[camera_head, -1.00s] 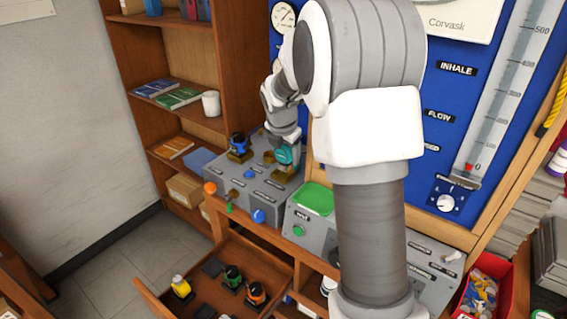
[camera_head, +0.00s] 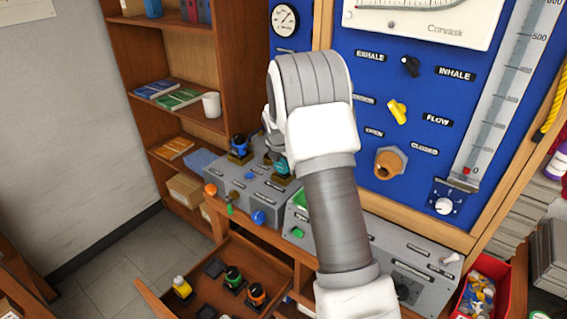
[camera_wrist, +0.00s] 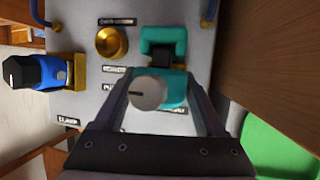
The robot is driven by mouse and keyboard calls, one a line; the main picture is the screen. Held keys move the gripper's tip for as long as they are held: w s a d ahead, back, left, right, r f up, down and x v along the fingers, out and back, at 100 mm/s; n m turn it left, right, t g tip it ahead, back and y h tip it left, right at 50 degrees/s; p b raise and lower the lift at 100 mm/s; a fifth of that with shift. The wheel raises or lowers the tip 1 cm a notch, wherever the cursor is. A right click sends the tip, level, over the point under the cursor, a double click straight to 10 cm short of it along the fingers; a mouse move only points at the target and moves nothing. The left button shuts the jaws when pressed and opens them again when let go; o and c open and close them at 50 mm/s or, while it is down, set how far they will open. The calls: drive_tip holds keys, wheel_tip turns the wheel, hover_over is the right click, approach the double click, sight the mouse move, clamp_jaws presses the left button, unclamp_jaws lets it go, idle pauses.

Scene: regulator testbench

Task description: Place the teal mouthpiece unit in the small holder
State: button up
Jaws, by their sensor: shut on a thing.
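The teal mouthpiece unit (camera_wrist: 174,85) is between the two fingers of my gripper (camera_wrist: 160,95) in the wrist view; a grey round knob-like end faces the camera. In the head view the teal unit (camera_head: 281,167) is over the grey console, with my gripper and arm hiding much of it. A brown-brass base shows just below it; I cannot tell whether the unit is seated in it. A round brass piece (camera_wrist: 111,42) is on the console beside the unit. I cannot tell which piece is the small holder.
A blue-and-black unit (camera_head: 238,146) stands in a brass holder on the same grey console (camera_head: 232,180). An open drawer (camera_head: 215,275) below holds yellow, green and orange units. A green pad (camera_wrist: 280,135) lies to the right in the wrist view. The blue panel (camera_head: 425,150) rises behind.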

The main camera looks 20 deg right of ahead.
drive_tip(key=shift+f, duration=0.1)
drive_tip(key=o, duration=1.6)
drive_tip(key=shift+c, duration=0.2)
